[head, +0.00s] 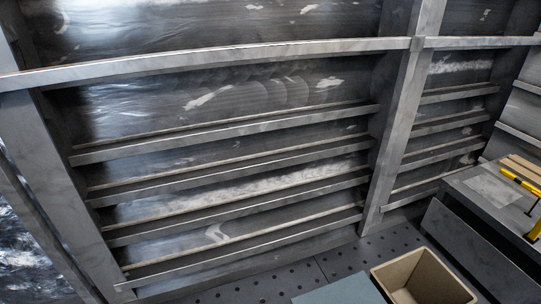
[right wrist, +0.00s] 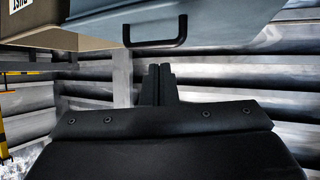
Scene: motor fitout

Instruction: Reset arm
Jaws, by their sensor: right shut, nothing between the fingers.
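My right gripper (right wrist: 158,70) shows in the right wrist view, its two black fingers closed together with nothing between them. Its dark body fills the lower part of that view. The fingers point towards a grey-blue case with a black handle (right wrist: 157,43), which hangs across the top of the picture. I cannot tell how far the fingertips are from it. Neither arm shows in the head view, and my left gripper is in no view.
Metal wall ribs (head: 220,126) span the head view. An open tan box (head: 418,262) stands at the bottom right, beside a grey-blue surface (head: 341,290). A grey bench (head: 480,230) with yellow clamps (head: 522,183) is at the right.

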